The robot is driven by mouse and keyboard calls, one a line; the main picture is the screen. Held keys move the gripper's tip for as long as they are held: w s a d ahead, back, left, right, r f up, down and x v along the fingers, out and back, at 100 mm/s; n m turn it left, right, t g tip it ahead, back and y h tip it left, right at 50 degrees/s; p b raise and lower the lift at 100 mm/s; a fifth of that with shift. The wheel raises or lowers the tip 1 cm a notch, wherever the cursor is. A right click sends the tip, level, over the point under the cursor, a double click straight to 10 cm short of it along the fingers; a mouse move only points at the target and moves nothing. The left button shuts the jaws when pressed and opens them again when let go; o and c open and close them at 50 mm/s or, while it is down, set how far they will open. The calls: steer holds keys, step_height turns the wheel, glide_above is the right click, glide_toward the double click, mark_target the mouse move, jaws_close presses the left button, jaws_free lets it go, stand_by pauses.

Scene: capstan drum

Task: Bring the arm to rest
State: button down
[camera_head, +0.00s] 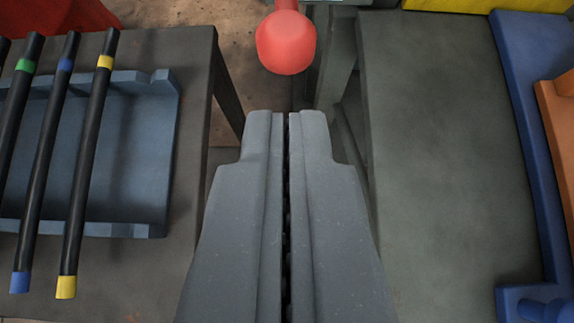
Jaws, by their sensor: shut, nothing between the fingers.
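My gripper (286,116) points forward from the bottom middle of the view. Its two grey fingers lie side by side with only a thin dark slit between them, and they hold nothing. It is over the gap between two grey tables. A red rounded knob (286,42) shows just beyond the fingertips, apart from them in the picture. What the knob is fixed to is mostly cut off by the top edge.
At left, a grey table (190,95) bears a blue-grey rack (125,190) with several black rods (88,150) with coloured bands. At right, another table (440,150) has a wide bare top. A blue frame (530,150), an orange part (560,125) and a yellow part (470,4) border it.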

steer(key=shift+s+r, duration=0.25)
steer(key=shift+s, duration=0.1)
steer(key=s+a+r+t, duration=0.2)
steer(key=s+r, duration=0.1)
steer(key=r, duration=1.3)
steer(key=s+a+r+t, duration=0.1)
steer(key=s+r, duration=0.1)
steer(key=r, duration=1.3)
steer(key=s+a+r+n+t, duration=0.1)
steer(key=s+a+r, duration=0.1)
steer(key=s+r, duration=0.6)
step_height(320, 180, up, 4)
steer(key=shift+f+t+y, duration=0.15)
steer(key=shift+t+y, duration=0.15)
steer(key=shift+y, duration=0.1)
